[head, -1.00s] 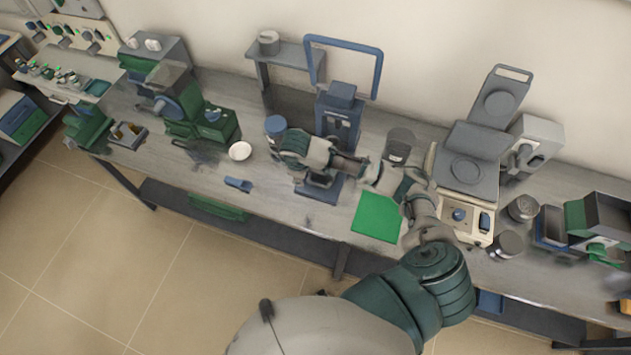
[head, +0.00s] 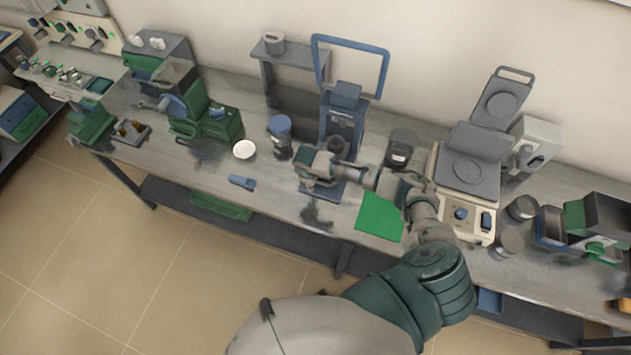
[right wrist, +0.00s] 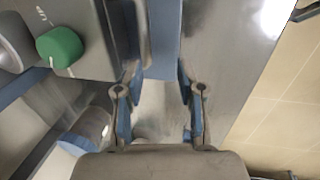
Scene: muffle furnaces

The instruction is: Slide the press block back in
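The press (head: 344,122) is a blue and grey upright stand with a tall blue loop handle, standing on the bench's middle. Its blue base (head: 331,193) shows partly beneath my right gripper (head: 303,172), which is low in front of the press. In the right wrist view my gripper (right wrist: 158,112) is open, its two blue-padded fingers apart with grey surface between them. A blue strip (right wrist: 163,40) lies beyond the fingertips, apart from them as far as I can tell. I cannot single out the press block. My left gripper is not in view.
A green mat (head: 380,216) lies right of the press base. A dark jar (head: 400,150) stands behind my forearm, and a blue-lidded jar (head: 280,135) stands left of the press. A white dish (head: 244,149) and a small blue item (head: 242,182) lie farther left.

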